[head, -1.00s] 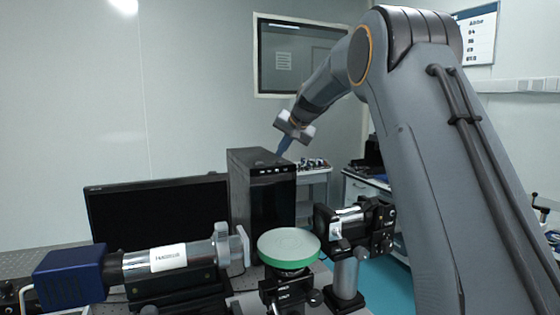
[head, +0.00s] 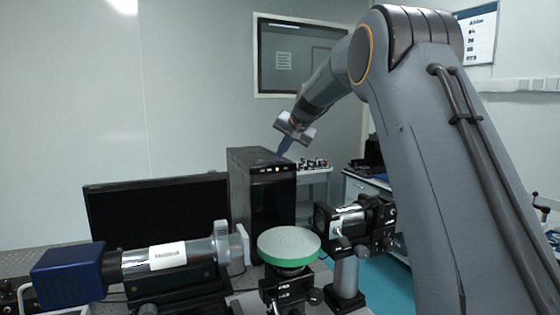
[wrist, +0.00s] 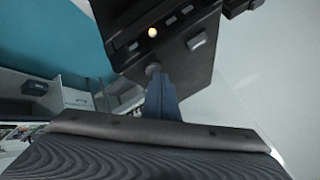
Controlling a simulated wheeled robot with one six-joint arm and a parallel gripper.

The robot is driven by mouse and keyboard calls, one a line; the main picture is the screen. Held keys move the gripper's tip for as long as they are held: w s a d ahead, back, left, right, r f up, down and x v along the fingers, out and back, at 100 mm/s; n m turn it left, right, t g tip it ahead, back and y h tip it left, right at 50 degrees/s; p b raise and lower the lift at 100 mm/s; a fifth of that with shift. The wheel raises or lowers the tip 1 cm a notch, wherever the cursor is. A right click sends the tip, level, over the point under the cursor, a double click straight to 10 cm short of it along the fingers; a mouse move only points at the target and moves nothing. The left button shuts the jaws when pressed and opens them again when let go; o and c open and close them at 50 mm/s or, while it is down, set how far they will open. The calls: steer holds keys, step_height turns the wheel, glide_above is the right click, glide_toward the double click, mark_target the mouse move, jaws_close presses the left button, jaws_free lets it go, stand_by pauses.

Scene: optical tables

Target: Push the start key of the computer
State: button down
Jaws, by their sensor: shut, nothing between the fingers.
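The computer (head: 262,205) is a black tower standing upright behind the optical parts in the head view. The glow also shows on the start key in the wrist view (wrist: 152,32). My gripper (head: 283,147) is shut and empty, pointing down at the tower's top front edge. In the wrist view the closed fingertips (wrist: 153,70) are close to the strip, a little off the glowing spot. I cannot tell whether they touch the tower.
A black monitor (head: 155,212) stands left of the tower. In front are a blue and silver optical device (head: 150,263), a green-rimmed round disc (head: 289,246) and a black mount (head: 362,225). A white shelf (head: 315,174) stands behind at right.

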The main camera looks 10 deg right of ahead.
mark_target(282, 160)
stand_by(0.4)
steer(key=shift+r+p, duration=0.35)
step_height(282, 160, up, 6)
steer(key=p, duration=0.4)
steer(key=shift+p, duration=0.4)
